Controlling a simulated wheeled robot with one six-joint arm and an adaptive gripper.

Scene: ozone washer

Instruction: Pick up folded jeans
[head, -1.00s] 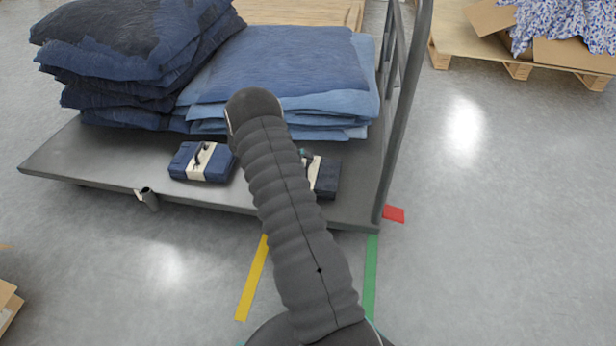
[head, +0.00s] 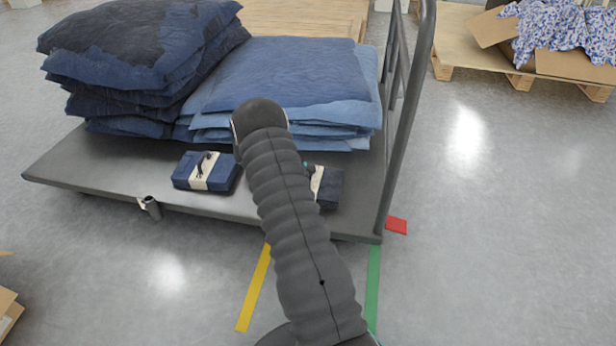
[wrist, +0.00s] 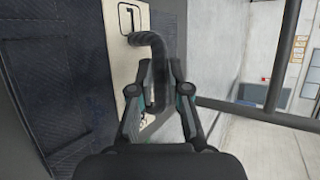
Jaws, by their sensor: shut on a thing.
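The dark folded jeans (head: 329,190) form a small bundle with a cream paper band and a dark carry loop, near the front right of the cart's deck. My arm covers its left part in the head view. In the wrist view the dark denim (wrist: 50,95) fills the left side, with the cream band (wrist: 117,72) beside it. My gripper (wrist: 159,72) is shut on the dark loop of this bundle. In the head view the gripper is mostly hidden behind my arm. I cannot tell whether the bundle is clear of the deck.
A second, bluer banded bundle (head: 205,172) lies left on the grey cart (head: 110,170). Tall dark denim stacks (head: 130,60) and lighter ones (head: 290,75) stand behind. The cart's upright rail (head: 407,120) rises at right.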

